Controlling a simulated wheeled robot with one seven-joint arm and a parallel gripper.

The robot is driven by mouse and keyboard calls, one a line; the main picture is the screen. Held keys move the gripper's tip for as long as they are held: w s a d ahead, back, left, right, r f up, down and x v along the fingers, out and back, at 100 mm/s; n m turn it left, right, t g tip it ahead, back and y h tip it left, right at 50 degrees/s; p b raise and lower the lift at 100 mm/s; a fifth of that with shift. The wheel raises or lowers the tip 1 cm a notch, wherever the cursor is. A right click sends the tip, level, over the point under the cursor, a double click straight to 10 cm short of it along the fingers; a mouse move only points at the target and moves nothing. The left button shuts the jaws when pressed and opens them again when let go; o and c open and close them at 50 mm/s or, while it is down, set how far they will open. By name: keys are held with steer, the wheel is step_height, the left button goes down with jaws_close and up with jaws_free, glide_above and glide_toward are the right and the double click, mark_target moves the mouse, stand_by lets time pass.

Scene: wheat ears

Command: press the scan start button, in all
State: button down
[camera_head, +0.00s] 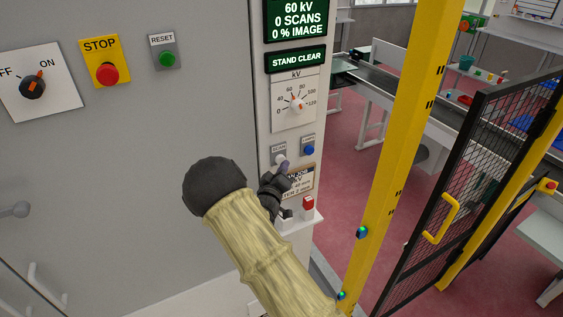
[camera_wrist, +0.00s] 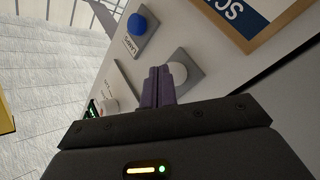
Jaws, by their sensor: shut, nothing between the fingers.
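The scan button (camera_head: 280,158) is a small white round button on a grey plate marked SCAN, on the narrow control panel in the head view. In the wrist view the white button (camera_wrist: 179,72) shows just right of my fingertips, partly hidden by them. My gripper (camera_head: 284,167) is shut and empty, with its purple-grey fingers (camera_wrist: 158,70) close together at the button. I cannot tell whether the fingertips touch it. The panel display (camera_head: 296,20) reads 60 kV, 0 SCANS, 0 % IMAGE, and a sign below reads STAND CLEAR.
A blue button (camera_head: 308,150) sits right of the scan button, with a kV dial (camera_head: 296,105) above. A red switch (camera_head: 308,204) is below. The STOP button (camera_head: 107,73), RESET button (camera_head: 167,59) and rotary switch (camera_head: 33,86) are on the left. A yellow post (camera_head: 404,130) stands right.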

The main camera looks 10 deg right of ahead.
steer(key=shift+s+d, duration=0.1)
steer(key=shift+s, duration=0.25)
steer(key=s, duration=0.1)
steer(key=s+d, duration=0.1)
steer(key=s, duration=0.2)
steer(key=shift+s+d+b, duration=0.3)
steer(key=shift+s+b, duration=0.05)
steer(key=shift+s, duration=0.05)
stand_by(0.8)
